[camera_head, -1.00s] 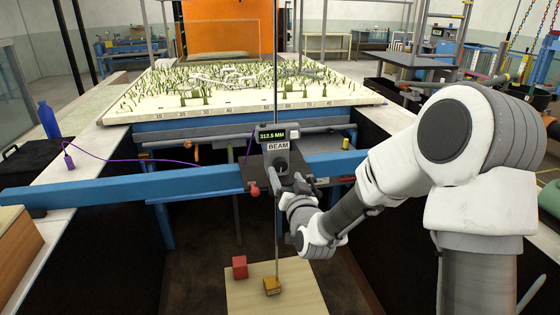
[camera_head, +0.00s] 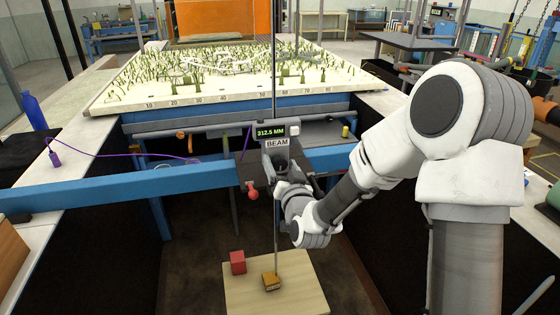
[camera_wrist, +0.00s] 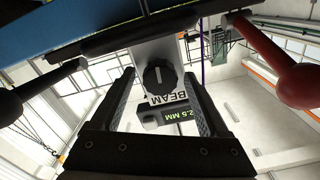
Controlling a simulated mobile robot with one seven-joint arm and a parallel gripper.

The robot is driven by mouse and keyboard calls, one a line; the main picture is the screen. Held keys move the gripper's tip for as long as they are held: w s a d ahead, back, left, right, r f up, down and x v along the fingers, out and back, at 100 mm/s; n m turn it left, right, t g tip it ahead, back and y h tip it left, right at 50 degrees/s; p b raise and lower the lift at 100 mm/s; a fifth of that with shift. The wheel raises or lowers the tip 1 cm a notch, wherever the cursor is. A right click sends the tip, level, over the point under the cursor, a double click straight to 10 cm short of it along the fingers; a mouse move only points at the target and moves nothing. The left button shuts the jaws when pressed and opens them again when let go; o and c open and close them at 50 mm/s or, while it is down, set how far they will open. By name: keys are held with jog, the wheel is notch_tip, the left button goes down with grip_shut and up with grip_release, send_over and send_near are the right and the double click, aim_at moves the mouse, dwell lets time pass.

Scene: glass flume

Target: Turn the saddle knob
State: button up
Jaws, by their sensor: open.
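The saddle (camera_head: 276,155) is a grey block on the blue beam, with a BEAM label and a small green digital display. Its round dark knob (camera_wrist: 158,77) faces the wrist camera; its white index line runs nearly upright in that view. My gripper (camera_head: 282,176) is at the front of the saddle in the head view and hides much of the knob there. In the wrist view, my gripper's two fingers stand open on the left and right of the knob, with gaps visible on both sides.
A red ball-ended lever (camera_head: 252,190) hangs at the saddle's left; the wrist view shows a red ball (camera_wrist: 300,86) and a dark ball near the fingers. A thin vertical rod passes the saddle.

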dwell(0.3)
grip_shut()
jog(key=shift+f+b, duration=0.1)
jog(key=shift+b, duration=0.85)
grip_release()
